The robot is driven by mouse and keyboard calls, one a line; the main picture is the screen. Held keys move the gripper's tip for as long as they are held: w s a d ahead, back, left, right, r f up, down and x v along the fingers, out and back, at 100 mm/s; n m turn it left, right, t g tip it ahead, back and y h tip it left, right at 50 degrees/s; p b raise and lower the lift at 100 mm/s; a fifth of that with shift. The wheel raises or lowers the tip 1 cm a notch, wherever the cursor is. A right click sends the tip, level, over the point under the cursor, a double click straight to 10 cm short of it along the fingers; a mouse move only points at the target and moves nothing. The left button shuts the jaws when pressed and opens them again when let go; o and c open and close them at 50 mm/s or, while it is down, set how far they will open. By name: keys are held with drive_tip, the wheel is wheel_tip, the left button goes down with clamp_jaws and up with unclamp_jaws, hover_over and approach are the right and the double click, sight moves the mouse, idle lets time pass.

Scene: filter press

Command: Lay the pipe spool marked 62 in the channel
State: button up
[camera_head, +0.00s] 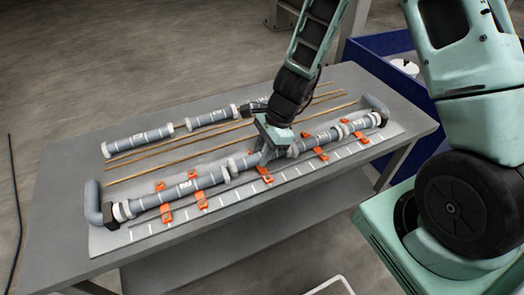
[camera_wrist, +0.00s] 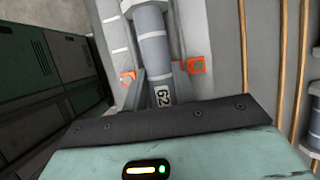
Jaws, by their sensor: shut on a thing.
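The grey pipe spool marked 62 (camera_wrist: 153,55) runs between the dark fingers of my gripper (camera_wrist: 158,88), its number showing close to the palm. In the head view my gripper (camera_head: 268,155) points down over the middle of the row and is shut on this spool (camera_head: 243,161). The spool lies in line with the channel, between orange clips (camera_wrist: 195,66). I cannot tell whether it rests fully on the channel floor. The channel runs along a pale marked board (camera_head: 225,199); other grey spools lie in it to the left (camera_head: 190,188) and right (camera_head: 322,137).
A blue bin (camera_head: 385,45) stands behind the table at the right.

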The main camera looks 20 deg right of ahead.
drive_tip(key=shift+f, duration=0.5)
drive_tip(key=o, duration=1.1)
drive_tip(key=p+v, duration=0.2)
drive_tip(key=v, duration=1.5)
drive_tip(key=shift+r, duration=0.3)
